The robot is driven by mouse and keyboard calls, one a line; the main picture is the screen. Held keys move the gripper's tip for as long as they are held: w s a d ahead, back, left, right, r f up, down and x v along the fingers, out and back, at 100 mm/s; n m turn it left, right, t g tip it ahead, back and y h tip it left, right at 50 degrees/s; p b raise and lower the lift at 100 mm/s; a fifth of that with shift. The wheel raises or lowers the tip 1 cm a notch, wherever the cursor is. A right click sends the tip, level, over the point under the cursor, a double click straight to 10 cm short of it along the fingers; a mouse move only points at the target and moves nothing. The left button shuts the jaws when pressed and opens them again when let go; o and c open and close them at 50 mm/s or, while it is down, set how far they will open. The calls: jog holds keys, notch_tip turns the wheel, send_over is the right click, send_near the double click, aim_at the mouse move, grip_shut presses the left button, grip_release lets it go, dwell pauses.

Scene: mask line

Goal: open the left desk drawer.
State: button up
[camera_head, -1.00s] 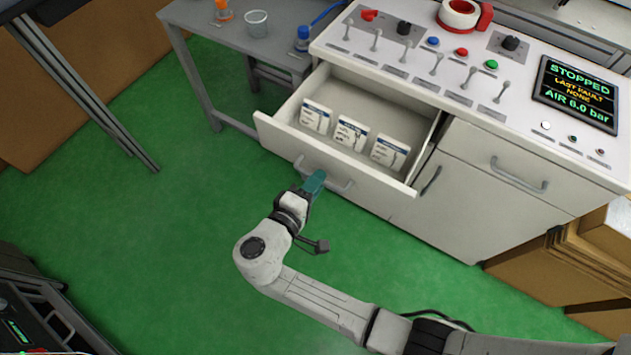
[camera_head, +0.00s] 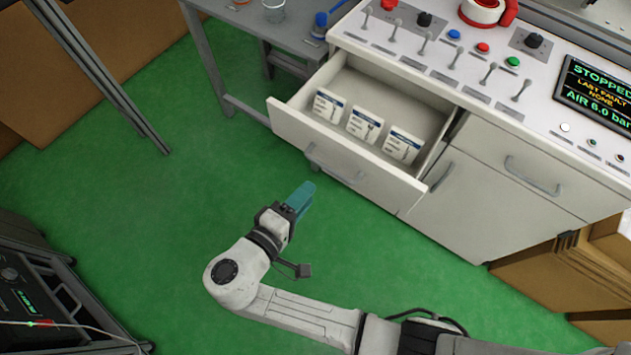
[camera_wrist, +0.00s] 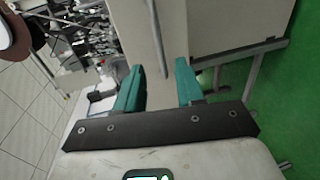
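The left desk drawer (camera_head: 345,155) stands pulled out from the white control desk (camera_head: 430,75). Several white labelled packets (camera_head: 364,124) show inside it. Its grey bar handle (camera_head: 340,174) is on the front face. My gripper (camera_head: 303,192), with teal fingers, is in front of the drawer and below the handle, apart from it. In the wrist view the two teal fingers (camera_wrist: 159,66) are spread with nothing between them. A long grey bar (camera_wrist: 158,38), which looks like the handle, lies ahead of them against the pale drawer front.
A grey side table (camera_head: 270,28) stands at the back left. A dark unit (camera_head: 40,285) is at the lower left, cardboard (camera_head: 550,280) at the lower right. Green floor in front is clear.

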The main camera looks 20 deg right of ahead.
jog(key=shift+v, duration=1.15)
jog(key=shift+d, duration=0.1)
jog(key=s+d+f+m+g+y+p, duration=0.2)
jog(key=s+d+g+y, duration=0.15)
jog(key=d, duration=0.35)
jog(key=s+d+f+m+g+y+p, duration=0.1)
jog(key=s+d+f+g+y+p, duration=0.1)
jog(key=s+d+g, duration=0.3)
jog(key=s+d+r+m+t+y+p, duration=0.1)
jog(key=s+d+r+m+y+p, duration=0.1)
jog(key=s+d+r+y, duration=0.3)
jog(key=s+d+m+y, duration=0.1)
jog(key=s+d+y, duration=0.1)
jog(key=s+y, duration=0.1)
jog(key=shift+s+d+r+t+p, duration=0.2)
jog(key=shift+d+r+t+p, duration=0.1)
jog(key=shift+r+t+p, duration=0.05)
